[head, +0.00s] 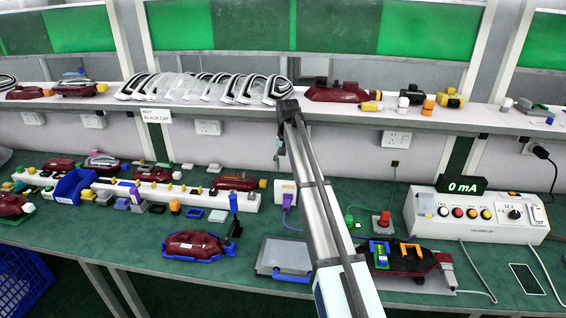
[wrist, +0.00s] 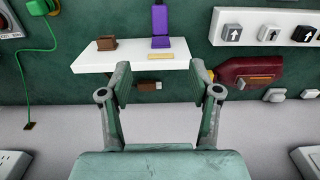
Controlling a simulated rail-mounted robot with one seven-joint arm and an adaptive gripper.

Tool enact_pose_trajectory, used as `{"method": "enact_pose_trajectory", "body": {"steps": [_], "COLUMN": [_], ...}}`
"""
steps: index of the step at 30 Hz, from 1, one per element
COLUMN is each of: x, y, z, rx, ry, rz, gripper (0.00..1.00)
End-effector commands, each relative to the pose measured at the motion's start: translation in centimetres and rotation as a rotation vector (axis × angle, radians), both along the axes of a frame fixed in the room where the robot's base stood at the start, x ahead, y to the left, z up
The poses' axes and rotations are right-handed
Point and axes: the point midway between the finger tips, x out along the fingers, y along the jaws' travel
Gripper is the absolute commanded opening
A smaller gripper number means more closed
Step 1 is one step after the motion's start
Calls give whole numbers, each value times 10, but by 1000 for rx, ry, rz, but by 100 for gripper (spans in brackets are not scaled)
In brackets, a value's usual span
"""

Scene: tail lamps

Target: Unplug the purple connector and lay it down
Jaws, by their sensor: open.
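The purple connector (head: 287,201) is at a small white box (head: 283,186) against the back wall, left of my arm in the head view. In the wrist view the purple connector (wrist: 161,28) meets the flat face of the white box (wrist: 110,62), between a brown block (wrist: 106,43) and the right side of the box. My gripper (wrist: 160,80) is open and empty, its two fingers spread below the connector in the picture and apart from it. In the head view my gripper (head: 279,152) is small, hanging at the arm's end above the white box.
A white strip of connectors (head: 175,192) is at the left. A grey tray (head: 283,257) and a red lamp (head: 195,244) lie in front. A red button box (head: 381,222) and the test unit (head: 475,214) are at the right. The shelf (head: 230,109) edge runs above.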

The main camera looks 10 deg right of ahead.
Motion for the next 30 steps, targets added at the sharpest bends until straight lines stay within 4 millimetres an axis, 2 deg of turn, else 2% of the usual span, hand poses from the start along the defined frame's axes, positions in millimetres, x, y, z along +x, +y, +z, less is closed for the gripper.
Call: {"method": "enact_pose_trajectory", "body": {"steps": [8,24,30], "x": [-2,-2,-1], "y": [0,0,0], "z": [-28,-124,-153], "rx": [1,0,1], "ry": [5,4,3], "rz": [-1,-1,-1], "gripper": [62,62,62]}}
